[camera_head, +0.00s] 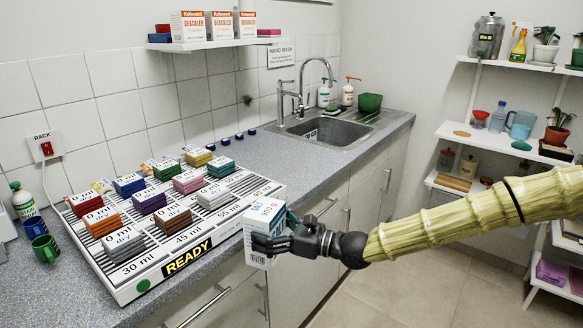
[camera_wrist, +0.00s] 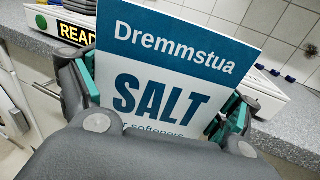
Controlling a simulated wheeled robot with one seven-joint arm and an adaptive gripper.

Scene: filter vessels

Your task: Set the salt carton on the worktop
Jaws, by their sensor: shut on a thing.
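The salt carton is a white box with a blue band. In the head view the carton (camera_head: 262,226) is upright with a slight tilt, in front of the worktop's front edge. The wrist view shows its "Dremmstua SALT" face (camera_wrist: 165,75) close up. My gripper (camera_head: 270,240) is shut on the carton, with fingers on both sides; it also shows in the wrist view (camera_wrist: 160,110). The grey speckled worktop (camera_head: 235,157) runs along the wall behind the carton. The carton's underside is hidden, and I see no contact with the worktop.
A rack (camera_head: 145,285) of coloured blocks marked READY fills much of the near worktop. A green mug (camera_head: 45,248) and a bottle (camera_head: 24,200) stand left of it. A sink (camera_head: 325,131) lies farther back. Bare worktop shows between rack and sink.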

